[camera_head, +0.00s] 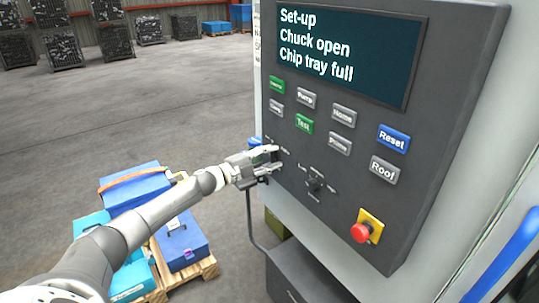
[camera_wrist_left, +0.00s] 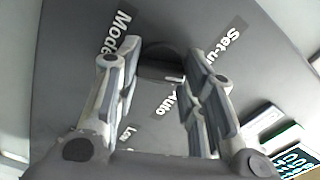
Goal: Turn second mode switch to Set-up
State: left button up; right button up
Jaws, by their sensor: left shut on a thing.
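The control panel (camera_head: 345,130) is dark grey and fills the right half of the head view. My left gripper (camera_head: 272,162) is at the panel's lower left, shut on a dark mode switch, which it mostly hides in that view. In the left wrist view the round black mode switch (camera_wrist_left: 160,64) sits between the two fingers. Printed labels "Mode", "Set-up" and "Auto" surround it, with one more label partly hidden. Another black rotary switch (camera_head: 315,187) is to the right of my gripper. My right gripper is out of view.
The display (camera_head: 340,50) reads "Set-up", "Chuck open", "Chip tray full". Grey and green buttons (camera_head: 304,124) are just above my gripper. A red emergency stop (camera_head: 362,232) is at the lower right. Blue boxes (camera_head: 182,243) on a pallet stand below my arm.

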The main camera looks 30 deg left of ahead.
pick_arm(q)
jog(key=shift+n+p, duration=0.3)
jog(key=shift+n, duration=0.6)
jog(key=o, duration=1)
jog(key=v, duration=1.2)
